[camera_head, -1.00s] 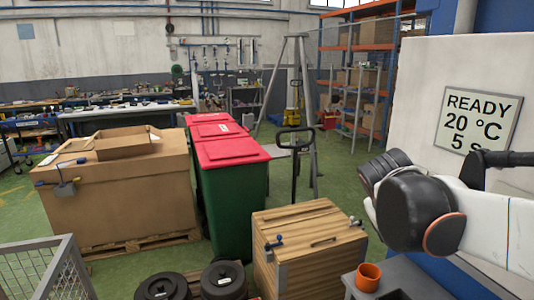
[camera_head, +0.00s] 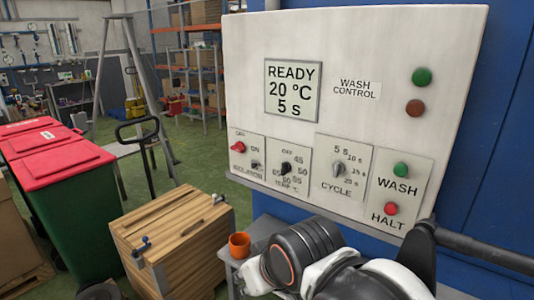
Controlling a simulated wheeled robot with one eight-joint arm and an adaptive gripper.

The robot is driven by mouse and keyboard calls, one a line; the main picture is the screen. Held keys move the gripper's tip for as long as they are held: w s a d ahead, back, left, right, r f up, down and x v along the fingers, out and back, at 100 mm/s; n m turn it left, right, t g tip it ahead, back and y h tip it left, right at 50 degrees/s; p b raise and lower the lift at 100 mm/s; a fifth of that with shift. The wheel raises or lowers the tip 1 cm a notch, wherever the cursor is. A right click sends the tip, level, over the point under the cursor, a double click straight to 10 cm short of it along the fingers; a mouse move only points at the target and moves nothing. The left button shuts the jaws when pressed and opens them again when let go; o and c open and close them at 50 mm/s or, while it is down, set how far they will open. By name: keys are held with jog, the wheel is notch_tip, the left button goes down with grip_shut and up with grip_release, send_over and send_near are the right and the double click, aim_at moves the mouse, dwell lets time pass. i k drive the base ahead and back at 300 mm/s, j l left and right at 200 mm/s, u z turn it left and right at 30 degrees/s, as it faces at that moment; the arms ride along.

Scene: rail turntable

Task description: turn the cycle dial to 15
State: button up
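The cycle dial (camera_head: 338,170) is a small grey knob on the white wash control panel (camera_head: 440,60). Its scale runs 5 s, 10 s, 15 s and 20 s, with CYCLE printed below. The knob is too small to read its pointer surely. The display (camera_head: 292,90) reads READY, 20 °C, 5 s. My arm, in black and white, crosses the lower right of the view below the panel. My gripper's fingers do not show, and no part of the arm visibly covers the dial.
Left of the dial are the black temperature dial (camera_head: 286,169) and a red isolation switch (camera_head: 239,147). Right are the green WASH button (camera_head: 401,170) and red HALT button (camera_head: 391,209). An orange cup (camera_head: 239,245) and wooden crate (camera_head: 170,250) stand below left.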

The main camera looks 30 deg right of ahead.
aim_at(338, 168)
jog(key=z, duration=1.2)
